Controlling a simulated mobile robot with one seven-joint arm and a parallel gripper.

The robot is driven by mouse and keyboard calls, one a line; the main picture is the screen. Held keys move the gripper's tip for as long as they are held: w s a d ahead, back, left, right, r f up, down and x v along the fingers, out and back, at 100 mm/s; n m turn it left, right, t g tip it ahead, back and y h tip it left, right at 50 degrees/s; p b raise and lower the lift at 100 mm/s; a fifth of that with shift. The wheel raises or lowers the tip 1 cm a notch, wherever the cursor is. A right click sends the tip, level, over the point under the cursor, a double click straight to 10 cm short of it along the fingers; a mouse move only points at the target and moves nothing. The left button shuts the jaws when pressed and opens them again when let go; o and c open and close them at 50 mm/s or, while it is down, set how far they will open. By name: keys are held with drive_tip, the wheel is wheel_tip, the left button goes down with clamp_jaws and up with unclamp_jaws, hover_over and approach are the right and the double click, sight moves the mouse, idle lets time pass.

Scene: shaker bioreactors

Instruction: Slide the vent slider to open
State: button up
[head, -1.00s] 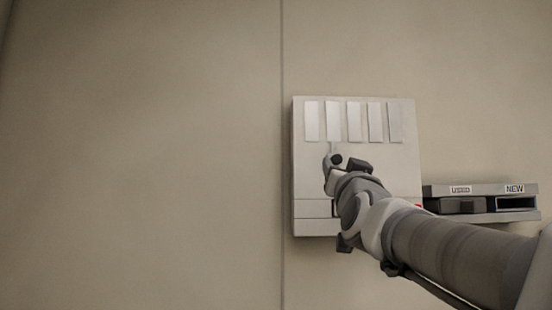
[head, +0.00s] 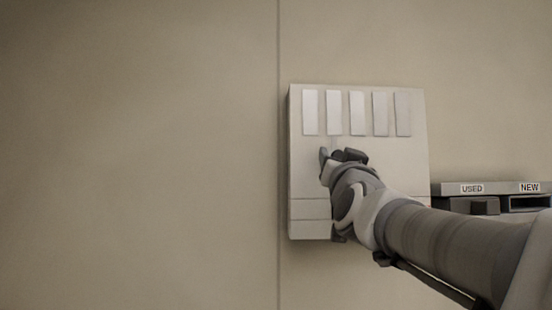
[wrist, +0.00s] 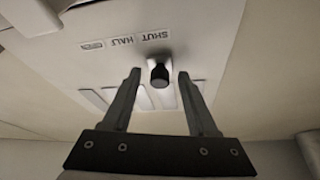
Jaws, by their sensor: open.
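A pale panel (head: 400,165) is fixed to the wall in the head view. In the wrist view the vent slider's black knob (wrist: 159,76) stands out from the panel, in line with the SHUT label (wrist: 155,37). The HALF label (wrist: 121,43) is to its left, and a third label (wrist: 91,45), too small to read surely, is further left. My gripper (wrist: 158,84) is open, with one finger on each side of the knob and gaps showing on both sides. In the head view my gripper (head: 342,155) hides the knob and labels.
Several pale vertical strips (head: 357,113) line the panel's top. A grey rack (head: 500,188) marked USED and NEW is on the wall to the panel's right. The wall left of the panel is clear.

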clamp_jaws()
idle(1.4)
